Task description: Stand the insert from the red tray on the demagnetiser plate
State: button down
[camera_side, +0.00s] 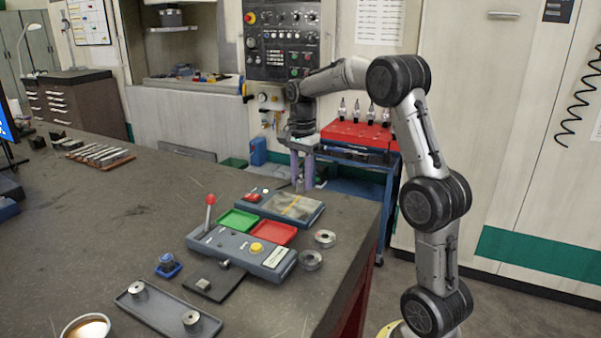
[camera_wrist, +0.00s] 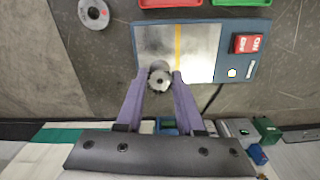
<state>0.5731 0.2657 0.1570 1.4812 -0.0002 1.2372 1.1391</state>
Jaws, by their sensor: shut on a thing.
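My gripper (camera_side: 301,183) is over the far part of the demagnetiser plate (camera_side: 300,208), pointing down. In the wrist view its two fingers (camera_wrist: 160,76) are shut on a round steel insert (camera_wrist: 160,83) with a dark spot on its face. The insert overlaps the near edge of the plate (camera_wrist: 200,58) there, left of the yellow stripe. I cannot tell whether it touches the plate. In the side view the insert is hard to make out between the fingers. The red tray (camera_side: 273,234) looks empty; its edge shows in the wrist view (camera_wrist: 170,3).
A green tray (camera_side: 238,220) sits beside the red one. A grey control box (camera_side: 240,252) with a red-knobbed lever stands in front. Two steel rings (camera_side: 325,238) (camera_side: 311,260) lie right of it. A grey tray (camera_side: 165,312) with two steel cylinders is at the front.

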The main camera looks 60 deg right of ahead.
aim_at(302, 192)
jog(key=shift+f, duration=2.2)
jog(key=shift+c, duration=2.3)
grip_release()
notch_tip(302, 192, up, 14)
jog(key=shift+f, duration=0.1)
